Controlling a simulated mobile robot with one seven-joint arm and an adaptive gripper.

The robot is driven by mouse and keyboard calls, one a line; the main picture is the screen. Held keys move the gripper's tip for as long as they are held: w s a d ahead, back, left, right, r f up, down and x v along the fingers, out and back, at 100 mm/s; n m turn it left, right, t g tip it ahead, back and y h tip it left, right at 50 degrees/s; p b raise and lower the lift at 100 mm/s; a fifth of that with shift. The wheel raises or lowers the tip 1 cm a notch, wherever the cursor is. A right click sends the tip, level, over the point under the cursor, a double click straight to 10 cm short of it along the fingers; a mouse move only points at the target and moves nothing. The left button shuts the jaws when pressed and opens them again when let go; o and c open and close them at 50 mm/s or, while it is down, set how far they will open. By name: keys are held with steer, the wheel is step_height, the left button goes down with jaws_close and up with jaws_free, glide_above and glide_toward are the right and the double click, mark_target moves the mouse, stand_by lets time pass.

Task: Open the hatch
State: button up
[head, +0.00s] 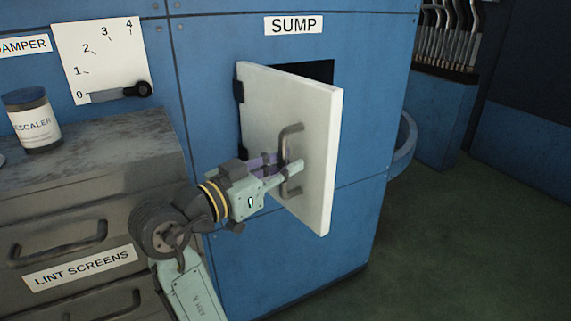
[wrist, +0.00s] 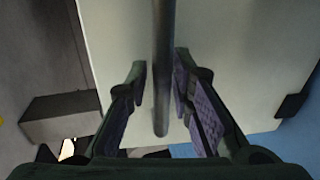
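The white hatch (head: 318,120) under the SUMP label (head: 293,25) stands partly open. It is hinged at its left edge and swung out from the blue cabinet. A dark opening (head: 318,70) shows behind its top edge. The grey bar handle (head: 290,130) is on the hatch's outer face and also shows in the wrist view (wrist: 163,60). My gripper (head: 288,168) is at the handle, with one finger on each side of the bar. In the wrist view my gripper (wrist: 160,78) is open, with a small gap between the left finger and the bar.
A grey drawer unit (head: 115,150) labelled LINT SCREENS stands at the left, close to my arm, with a descaler jar (head: 33,122) on top. A damper lever (head: 125,91) is above it. The floor (head: 450,240) at the right is clear.

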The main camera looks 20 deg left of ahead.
steer(key=v, duration=1.1)
steer(key=shift+s, duration=0.3)
